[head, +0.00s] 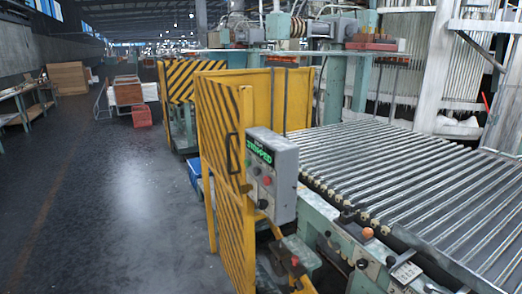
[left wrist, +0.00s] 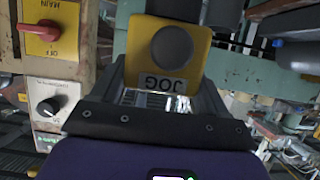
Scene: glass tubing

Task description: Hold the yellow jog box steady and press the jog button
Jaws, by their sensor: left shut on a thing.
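The yellow jog box (left wrist: 183,61) is at the top middle of the left wrist view. It carries a round dark grey jog button (left wrist: 171,46) and a label reading JOG, upside down in this view. My left gripper (left wrist: 163,84) is shut on the box, with a dark finger at each side of its lower part. Nothing covers the button face. I cannot make out the jog box or my left gripper in the head view. My right gripper is in neither view.
In the left wrist view, a red MAIN switch (left wrist: 40,31) and a panel with a black knob (left wrist: 48,107) are at left. In the head view, a grey control box reading STOPPED (head: 271,172) hangs by a yellow striped guard (head: 222,130), beside a roller conveyor (head: 400,170).

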